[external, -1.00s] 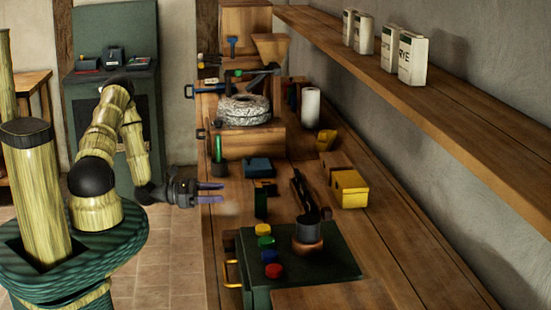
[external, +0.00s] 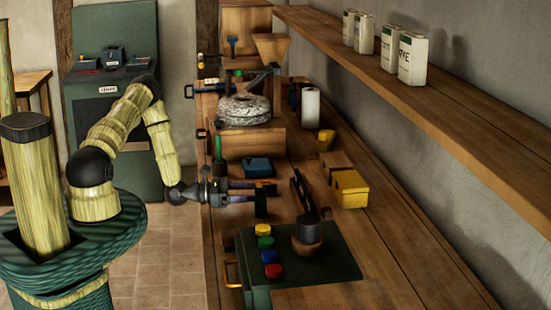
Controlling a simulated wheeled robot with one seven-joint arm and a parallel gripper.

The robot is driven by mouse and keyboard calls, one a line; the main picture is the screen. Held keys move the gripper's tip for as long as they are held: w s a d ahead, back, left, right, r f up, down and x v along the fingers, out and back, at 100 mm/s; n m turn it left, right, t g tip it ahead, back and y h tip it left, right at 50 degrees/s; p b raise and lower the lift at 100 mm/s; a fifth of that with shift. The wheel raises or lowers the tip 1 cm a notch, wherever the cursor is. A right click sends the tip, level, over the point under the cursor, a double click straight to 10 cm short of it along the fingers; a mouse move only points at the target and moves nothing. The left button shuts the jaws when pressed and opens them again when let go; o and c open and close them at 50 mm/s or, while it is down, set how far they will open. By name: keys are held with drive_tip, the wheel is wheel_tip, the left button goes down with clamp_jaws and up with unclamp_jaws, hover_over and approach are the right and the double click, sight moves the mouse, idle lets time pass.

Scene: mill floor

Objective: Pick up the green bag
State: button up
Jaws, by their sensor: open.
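My gripper (external: 266,190) reaches in over the bench from the left, roughly level.
A green box with coloured knobs (external: 330,255) is in front. A blue box (external: 257,167) sits just behind the gripper, a yellow box (external: 350,188) to the right. A millstone (external: 244,108) is farther back. White bags (external: 413,60) stand on the wall shelf (external: 420,105).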

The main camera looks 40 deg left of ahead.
sight(261, 190)
drive_tip(key=p+x, duration=0.1)
drive_tip(key=x, duration=0.3)
drive_tip(key=shift+r, duration=0.15)
drive_tip(key=shift+w+d, duration=0.15)
drive_tip(key=c, duration=1.1)
wheel_tip(261, 190, up, 10)
drive_tip(key=shift+f+b, duration=0.1)
drive_tip(key=shift+b, duration=0.45)
